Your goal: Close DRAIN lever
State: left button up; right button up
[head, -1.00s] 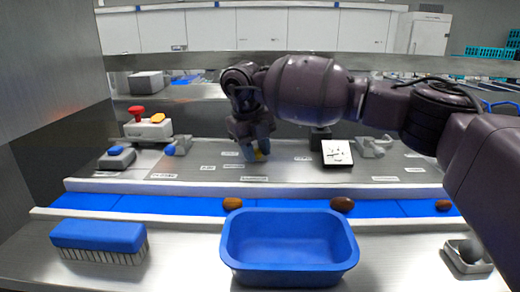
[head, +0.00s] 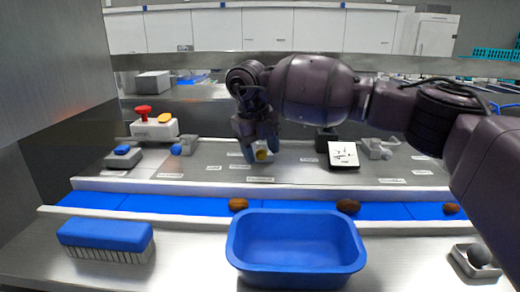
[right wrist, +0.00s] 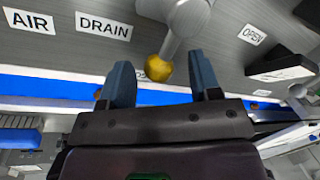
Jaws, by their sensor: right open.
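The DRAIN lever (right wrist: 186,22) is a grey arm with a yellow ball knob (right wrist: 158,68), beside the printed DRAIN label (right wrist: 103,26) in the right wrist view. My right gripper (right wrist: 160,64) is open, its two blue fingertips on either side of the knob in that view. I see no finger clearly touching the knob. In the head view my right gripper (head: 259,146) hangs over the panel, with the yellow knob (head: 261,155) showing at its fingertips. My gripper and wrist hide most of the lever there. My left gripper is out of view.
A blue-knobbed lever (head: 176,149) stands left and another lever (head: 377,148) stands right on the panel. A red button box (head: 145,127) sits at the back left. A blue conveyor (head: 190,205) carries dates before the panel. A blue tub (head: 296,268) and brush (head: 105,235) lie nearer.

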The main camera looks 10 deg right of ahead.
notch_tip(320, 180, up, 11)
jog(key=a, duration=0.2)
jog(key=shift+s+f+b, duration=0.2)
jog(key=shift+s+b, duration=0.2)
